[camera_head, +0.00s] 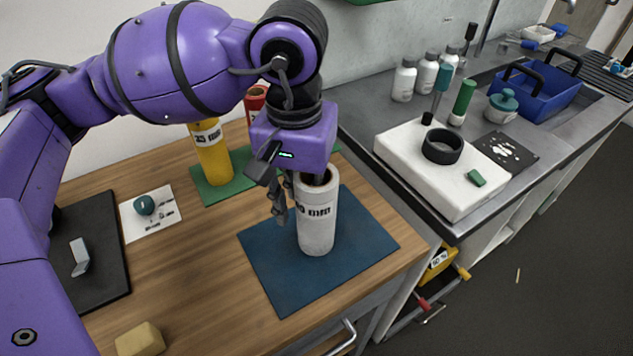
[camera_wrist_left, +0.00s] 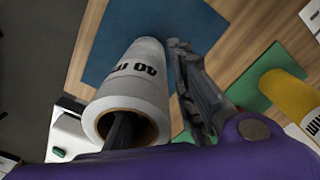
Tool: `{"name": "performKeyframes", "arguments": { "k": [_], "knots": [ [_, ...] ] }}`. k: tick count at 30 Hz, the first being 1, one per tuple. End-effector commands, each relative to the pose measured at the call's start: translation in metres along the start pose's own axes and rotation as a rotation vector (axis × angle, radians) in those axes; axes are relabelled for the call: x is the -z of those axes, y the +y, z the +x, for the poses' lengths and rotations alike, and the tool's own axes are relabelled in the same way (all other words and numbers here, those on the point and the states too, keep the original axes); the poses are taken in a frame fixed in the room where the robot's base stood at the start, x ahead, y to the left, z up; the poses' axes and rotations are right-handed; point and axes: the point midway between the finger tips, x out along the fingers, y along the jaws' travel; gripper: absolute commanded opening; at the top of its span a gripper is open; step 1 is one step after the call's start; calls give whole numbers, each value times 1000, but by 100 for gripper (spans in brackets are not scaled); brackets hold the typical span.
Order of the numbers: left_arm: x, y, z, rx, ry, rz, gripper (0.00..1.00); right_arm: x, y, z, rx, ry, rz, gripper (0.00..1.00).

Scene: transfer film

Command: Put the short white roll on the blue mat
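The white roll (camera_head: 318,225) has dark lettering and a brown core. It stands upright on the blue mat (camera_head: 270,270), with its base appearing to rest there. My left gripper (camera_head: 294,197) is over the roll's left rim. One finger is inside the core and the other hangs outside the wall, with a visible gap, so the gripper looks open. The wrist view shows the roll (camera_wrist_left: 140,80), the blue mat (camera_wrist_left: 115,25) and my left gripper (camera_wrist_left: 160,108) straddling the rim. My right gripper is not in view.
A yellow roll (camera_head: 212,158) stands on a green mat (camera_head: 225,186), with a red roll (camera_head: 256,98) behind. A black mat (camera_head: 95,265), a white card (camera_head: 150,225) and a yellow block (camera_head: 140,340) lie left. A counter on the right holds a white box (camera_head: 430,190) and bottles.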

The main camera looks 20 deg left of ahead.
Motion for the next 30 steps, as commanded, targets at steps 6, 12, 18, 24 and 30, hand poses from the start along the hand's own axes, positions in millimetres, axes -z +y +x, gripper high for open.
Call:
{"name": "performKeyframes", "arguments": {
  "k": [6,12,18,24,30],
  "knots": [
    [1,1,-20,-2,4,0,23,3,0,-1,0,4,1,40],
    [1,1,-64,-3,5,-1,23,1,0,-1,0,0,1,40],
    [1,1,-102,-2,3,1,23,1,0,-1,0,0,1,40],
    [0,0,-121,-1,1,-1,23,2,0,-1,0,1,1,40],
    [0,0,-124,0,-1,0,23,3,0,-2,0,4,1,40]
  ]
}}
